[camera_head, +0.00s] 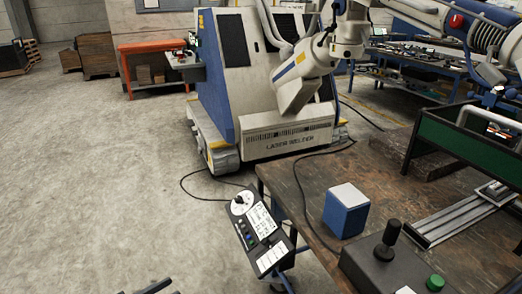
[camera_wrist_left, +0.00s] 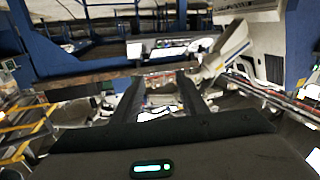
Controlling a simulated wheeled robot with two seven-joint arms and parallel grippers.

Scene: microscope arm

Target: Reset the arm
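A large white jointed arm (camera_head: 310,72) hangs down in front of the grey and blue laser welder (camera_head: 258,115) in the head view; its upper end is cut off by the frame. A tilted control panel (camera_head: 257,232) with a round dial, labels and small buttons stands at the table's left edge. A dark box with a black joystick (camera_head: 387,240) and a green button (camera_head: 435,283) is at the bottom right. My left gripper (camera_wrist_left: 161,92) has its fingers apart with nothing between them; dark tips show at the head view's bottom edge. My right gripper is not seen.
A worn brown table (camera_head: 375,195) fills the right side, with a blue box (camera_head: 346,210), a metal rail (camera_head: 460,217) and a green-walled tray (camera_head: 470,140). Black cables lie on the floor and table. The concrete floor (camera_head: 90,180) at left is clear.

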